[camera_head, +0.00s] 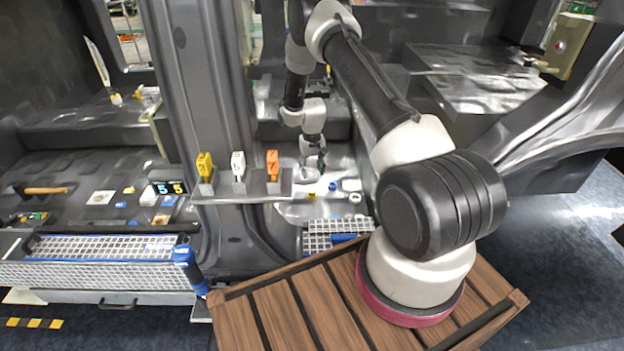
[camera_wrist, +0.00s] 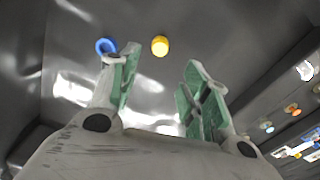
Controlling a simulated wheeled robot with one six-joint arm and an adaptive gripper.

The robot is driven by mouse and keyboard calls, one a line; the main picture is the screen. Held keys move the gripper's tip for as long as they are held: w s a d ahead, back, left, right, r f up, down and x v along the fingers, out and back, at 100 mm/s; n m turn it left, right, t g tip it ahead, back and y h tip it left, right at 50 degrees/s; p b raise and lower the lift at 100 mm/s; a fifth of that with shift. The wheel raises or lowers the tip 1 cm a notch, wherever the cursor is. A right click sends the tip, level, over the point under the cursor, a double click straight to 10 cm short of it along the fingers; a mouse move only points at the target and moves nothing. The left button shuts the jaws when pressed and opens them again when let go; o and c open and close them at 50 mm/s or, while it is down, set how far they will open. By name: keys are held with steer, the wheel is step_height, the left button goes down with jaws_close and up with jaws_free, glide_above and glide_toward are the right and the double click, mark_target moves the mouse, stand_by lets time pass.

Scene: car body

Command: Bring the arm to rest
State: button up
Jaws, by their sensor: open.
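My gripper (camera_head: 313,164) hangs from my arm inside the car body (camera_head: 215,110), over a grey floor panel. In the wrist view my gripper (camera_wrist: 158,98) has its two green-padded fingers spread apart with nothing between them. A yellow round piece (camera_wrist: 160,45) and a blue ring (camera_wrist: 106,46) lie on the grey surface beyond the fingertips. In the head view a blue piece (camera_head: 332,186), a yellow piece (camera_head: 311,197) and a white ring (camera_head: 355,198) lie below and beside the gripper.
A ledge (camera_head: 240,198) holds a yellow (camera_head: 205,164), a white (camera_head: 238,165) and an orange (camera_head: 272,164) connector-like piece left of the gripper. A white mesh basket (camera_head: 100,275) is at the lower left. A hammer (camera_head: 45,190) lies at the far left. Dark body pillars flank my arm.

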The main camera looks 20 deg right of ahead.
steer(key=shift+r, duration=0.5)
steer(key=shift+s, duration=0.15)
steer(key=s+g, duration=0.2)
steer(key=s, duration=0.5)
steer(key=s+r+t, duration=0.2)
steer(key=s+r, duration=0.8)
steer(key=r, duration=0.5)
steer(key=s+a+r+n+t, duration=0.1)
steer(key=s+r+t, duration=0.1)
steer(key=s+r, duration=0.9)
steer(key=s+a+r+t, duration=0.1)
steer(key=s+r+t, duration=0.1)
steer(key=s+r, duration=0.9)
step_height(320, 180, up, 10)
steer(key=shift+a+n, duration=0.2)
steer(key=shift+n, duration=0.1)
